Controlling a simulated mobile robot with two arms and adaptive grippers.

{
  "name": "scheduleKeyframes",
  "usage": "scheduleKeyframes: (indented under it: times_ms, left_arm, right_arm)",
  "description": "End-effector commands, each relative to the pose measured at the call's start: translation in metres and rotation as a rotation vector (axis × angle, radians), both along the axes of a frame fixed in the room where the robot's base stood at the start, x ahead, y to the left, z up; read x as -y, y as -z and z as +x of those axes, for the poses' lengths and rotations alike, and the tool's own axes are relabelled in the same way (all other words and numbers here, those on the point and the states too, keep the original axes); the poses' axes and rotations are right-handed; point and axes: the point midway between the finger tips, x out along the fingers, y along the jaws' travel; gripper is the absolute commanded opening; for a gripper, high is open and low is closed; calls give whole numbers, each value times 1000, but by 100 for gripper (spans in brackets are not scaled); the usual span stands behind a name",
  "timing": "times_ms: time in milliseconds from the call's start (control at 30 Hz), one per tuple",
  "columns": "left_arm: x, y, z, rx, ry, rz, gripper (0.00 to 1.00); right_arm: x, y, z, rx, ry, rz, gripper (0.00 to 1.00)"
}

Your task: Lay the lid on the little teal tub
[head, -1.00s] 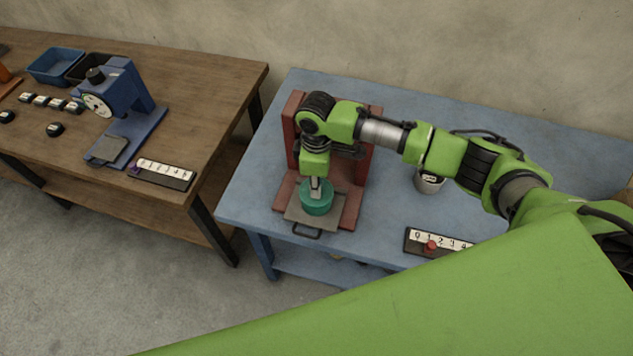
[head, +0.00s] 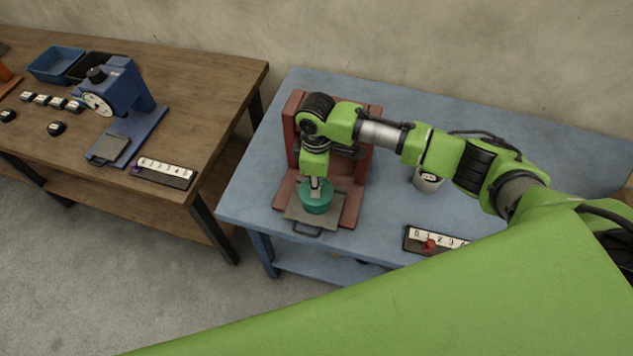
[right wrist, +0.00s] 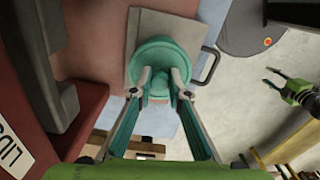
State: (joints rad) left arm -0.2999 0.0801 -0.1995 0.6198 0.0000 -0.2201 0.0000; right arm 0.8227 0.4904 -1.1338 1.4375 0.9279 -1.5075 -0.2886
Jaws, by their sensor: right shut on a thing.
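The little teal tub (head: 318,207) stands on the grey plate (head: 297,213) of a red stand, on the blue table. My right gripper (head: 315,190) points down directly over it. In the right wrist view my right gripper (right wrist: 161,84) is shut on the knob of the round teal lid (right wrist: 160,50). The lid lies over the tub and hides most of it; I cannot tell whether the two touch. My left gripper (right wrist: 275,80) shows small at the right of the right wrist view, its fingers apart and empty, away from the tub.
The red stand's upright (head: 294,115) rises behind the tub. A pale cup (head: 428,183) and a numbered strip with a red knob (head: 430,246) are on the blue table (head: 255,190). A wooden table (head: 215,85) with a blue device (head: 122,90) stands at left.

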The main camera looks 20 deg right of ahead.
Motion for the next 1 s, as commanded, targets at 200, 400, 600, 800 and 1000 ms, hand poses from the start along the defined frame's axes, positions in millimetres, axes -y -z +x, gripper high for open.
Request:
scheduleKeyframes:
  times_ms: [200, 400, 600, 800, 1000]
  left_arm:
    - [0, 0, 0, 0, 0, 0, 40]
    - [0, 0, 0, 0, 0, 0, 40]
    - [0, 0, 0, 0, 0, 0, 40]
    - [1, 0, 0, 0, 0, -1, 40]
    - [1, 0, 0, 1, 0, -1, 40]
  right_arm:
    - [0, 0, 0, 0, 0, 0, 2]
    - [0, 0, 0, 0, 1, 0, 36]
    - [0, 0, 0, 0, 1, -1, 38]
    - [0, 0, 0, 0, 1, -1, 52]
    - [0, 0, 0, 0, 1, -1, 52]
